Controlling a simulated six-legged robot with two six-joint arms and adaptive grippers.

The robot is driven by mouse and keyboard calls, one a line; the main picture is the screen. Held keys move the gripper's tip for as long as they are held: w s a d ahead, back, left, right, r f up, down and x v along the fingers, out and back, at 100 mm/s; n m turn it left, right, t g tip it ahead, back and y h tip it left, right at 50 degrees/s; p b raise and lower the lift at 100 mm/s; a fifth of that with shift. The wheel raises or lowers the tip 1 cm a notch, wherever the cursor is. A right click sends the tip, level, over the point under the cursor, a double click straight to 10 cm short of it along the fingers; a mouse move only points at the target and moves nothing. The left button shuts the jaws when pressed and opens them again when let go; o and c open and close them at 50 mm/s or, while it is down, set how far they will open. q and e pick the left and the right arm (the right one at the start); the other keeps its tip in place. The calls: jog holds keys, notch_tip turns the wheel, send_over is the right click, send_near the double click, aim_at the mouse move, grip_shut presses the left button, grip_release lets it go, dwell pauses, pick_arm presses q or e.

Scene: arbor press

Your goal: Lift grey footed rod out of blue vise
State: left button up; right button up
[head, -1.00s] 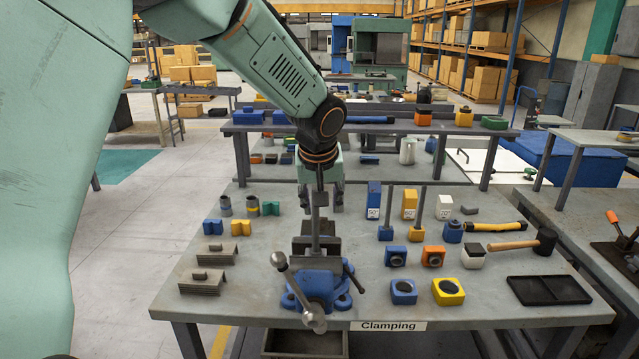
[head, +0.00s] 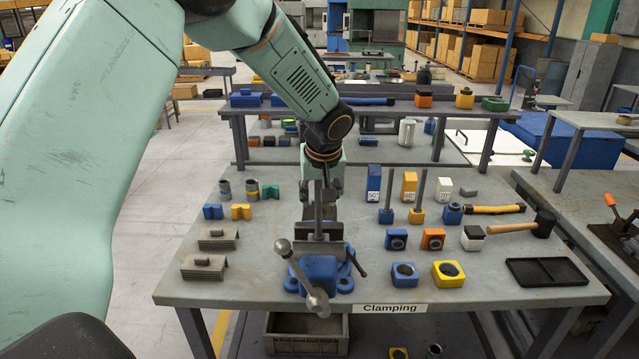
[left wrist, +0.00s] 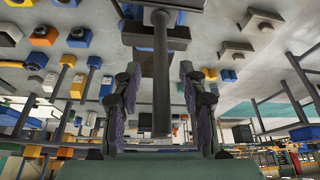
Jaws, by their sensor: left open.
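The grey footed rod (head: 318,207) stands upright in the blue vise (head: 319,270) at the table's front edge. Its lower end is between the vise jaws. My left gripper (head: 320,190) is above the vise, pointing down, around the rod's upper part. In the left wrist view the rod (left wrist: 161,85) runs between the two open fingers of the left gripper (left wrist: 160,95), with a gap on each side. The wide foot shows at the vise end there. My right gripper is not in view.
Blue and yellow footed rods (head: 387,195) (head: 420,197) stand to the right, near several coloured blocks. Grey brackets (head: 207,266) lie to the left. A black tray (head: 549,271) and a mallet (head: 542,224) are at the right. A grey bin (head: 306,333) sits below the table.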

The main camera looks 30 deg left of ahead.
pick_arm(q)
jog(key=shift+a+f, duration=0.1)
jog(key=shift+f, duration=0.1)
jog(key=shift+w, duration=0.1)
jog(key=shift+c, duration=1.3)
grip_shut()
